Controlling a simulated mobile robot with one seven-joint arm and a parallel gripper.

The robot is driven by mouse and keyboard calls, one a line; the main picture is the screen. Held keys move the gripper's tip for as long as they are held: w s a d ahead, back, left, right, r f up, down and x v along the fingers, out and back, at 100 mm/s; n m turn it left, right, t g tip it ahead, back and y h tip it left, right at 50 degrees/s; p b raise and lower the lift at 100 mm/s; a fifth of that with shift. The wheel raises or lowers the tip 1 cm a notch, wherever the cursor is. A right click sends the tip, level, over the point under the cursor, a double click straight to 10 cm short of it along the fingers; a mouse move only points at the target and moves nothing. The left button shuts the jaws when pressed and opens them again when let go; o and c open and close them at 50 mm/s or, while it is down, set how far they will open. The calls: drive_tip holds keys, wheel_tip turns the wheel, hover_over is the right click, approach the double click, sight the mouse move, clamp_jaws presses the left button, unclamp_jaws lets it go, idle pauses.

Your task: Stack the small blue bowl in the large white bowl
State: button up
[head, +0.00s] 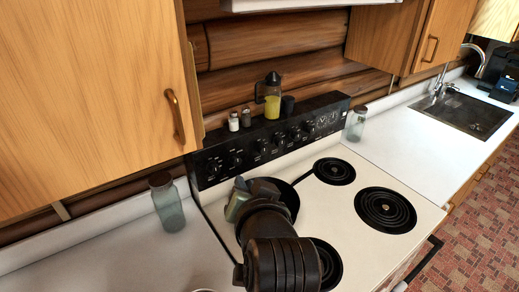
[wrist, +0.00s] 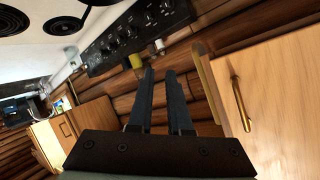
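Neither the small blue bowl nor the large white bowl can be made out for certain in either view. A thin pale curved rim (head: 204,290) shows at the bottom edge of the head view, on the left counter; too little of it shows to tell what it is. My gripper (wrist: 160,72) is empty in the wrist view, with its two dark fingers apart and a gap between them. In the head view my arm reaches over the left side of the stove, and the fingers are mostly hidden behind the wrist.
The white stove (head: 345,232) has black coil burners; a dark round shape lies partly behind my arm. Glass jars stand on the left counter (head: 172,207) and right counter (head: 356,124). Shakers and a yellow bottle (head: 272,104) top the control panel. A sink (head: 462,117) is farther right.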

wheel_tip(320, 180, up, 18)
drive_tip(key=s+d+n+t+h, duration=0.1)
drive_tip(key=n+t, duration=0.1)
drive_tip(key=t, duration=0.4)
drive_tip(key=s+r+t+h, duration=0.1)
drive_tip(key=s+r+t, duration=0.3)
drive_tip(key=r, duration=0.5)
drive_tip(key=s+d+r+n+t+h, duration=0.1)
drive_tip(key=s+r+t, duration=0.3)
drive_tip(key=s+r, duration=0.5)
drive_tip(key=shift+d+r, duration=0.25)
drive_tip(key=shift+r, duration=0.4)
wheel_tip(320, 180, down, 6)
drive_tip(key=b, duration=0.5)
drive_tip(key=shift+a+b, duration=0.25)
drive_tip(key=shift+b, duration=0.15)
